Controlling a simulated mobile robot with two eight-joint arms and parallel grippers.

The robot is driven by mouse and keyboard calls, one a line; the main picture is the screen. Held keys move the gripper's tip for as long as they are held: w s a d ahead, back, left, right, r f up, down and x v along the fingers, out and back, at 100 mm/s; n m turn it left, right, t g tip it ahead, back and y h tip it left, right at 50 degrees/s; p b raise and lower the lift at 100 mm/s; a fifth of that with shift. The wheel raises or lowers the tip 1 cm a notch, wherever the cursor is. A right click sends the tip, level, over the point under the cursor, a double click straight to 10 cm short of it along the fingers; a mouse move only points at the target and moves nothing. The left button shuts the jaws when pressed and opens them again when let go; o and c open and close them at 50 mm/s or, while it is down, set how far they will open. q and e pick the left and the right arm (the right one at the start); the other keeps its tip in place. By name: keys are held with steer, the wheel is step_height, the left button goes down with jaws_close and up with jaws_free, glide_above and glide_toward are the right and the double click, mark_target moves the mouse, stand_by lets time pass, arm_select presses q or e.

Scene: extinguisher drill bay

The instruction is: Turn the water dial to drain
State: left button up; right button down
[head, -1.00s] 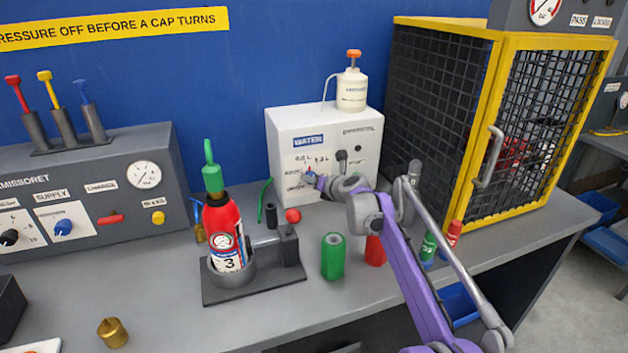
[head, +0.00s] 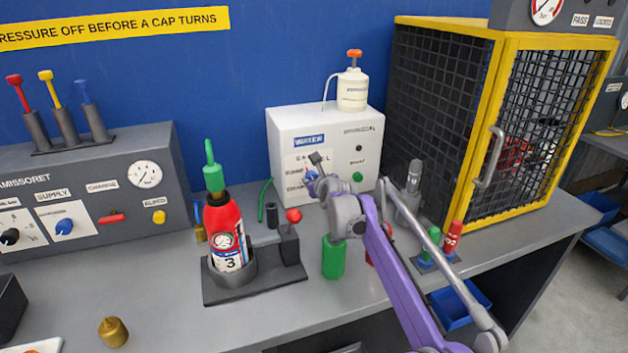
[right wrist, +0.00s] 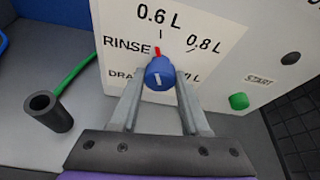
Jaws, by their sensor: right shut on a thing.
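The white water box (head: 285,130) stands on the bench against the blue wall. Its blue dial (right wrist: 160,73) sits on a label panel with RINSE at left, 0.6 L at top, 0.8 L at upper right and a partly hidden DRAIN at lower left. A red mark on the dial points up and slightly left, between RINSE and 0.6 L. My right gripper (head: 312,182) is at the box front, and in the right wrist view its two fingers (right wrist: 160,92) are shut on the dial. My left gripper is not in view.
A red extinguisher (head: 225,225) stands in a grey holder left of the box. A green cylinder (head: 333,258) stands below my right arm. A green START button (right wrist: 239,101) is right of the dial. A yellow-framed mesh cage (head: 450,130) stands at right.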

stand_by(0.5)
steer(key=shift+c, duration=1.9)
jaws_free()
steer(key=v, duration=1.1)
